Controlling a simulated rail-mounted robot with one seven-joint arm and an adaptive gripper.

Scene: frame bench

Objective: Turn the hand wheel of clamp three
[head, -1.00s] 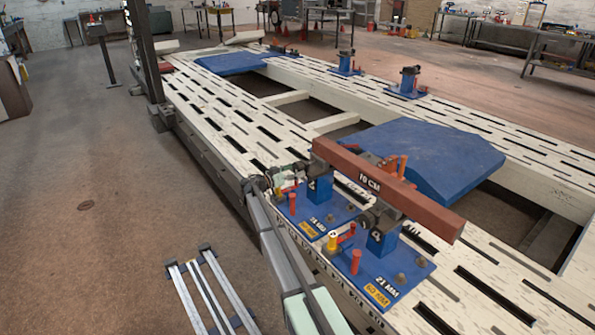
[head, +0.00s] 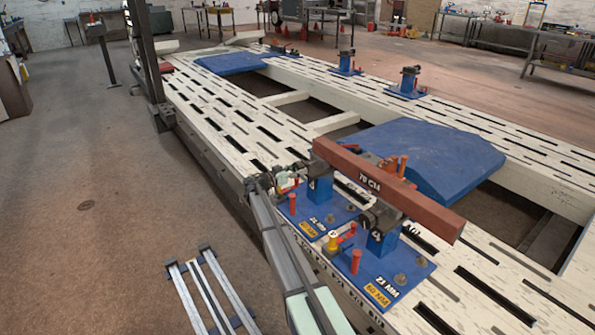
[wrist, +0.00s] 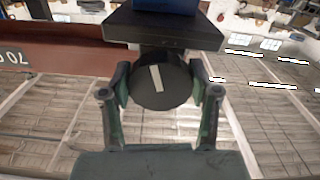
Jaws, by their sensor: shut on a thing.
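In the wrist view the hand wheel (wrist: 173,92), a dark round disc with a pale stripe tilted slightly off upright, sits between the two fingers of my gripper (wrist: 161,84). The fingers are shut on its left and right sides. In the head view my gripper (head: 290,181) is at the left side of the farther clamp (head: 320,188), a blue post on a blue base plate; the wheel is hard to make out there. The number on this clamp is too small to read surely. The nearer clamp (head: 383,241) is marked 4.
The slotted white frame bench (head: 215,105) runs back; a blue panel (head: 430,155) lies behind the beam.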

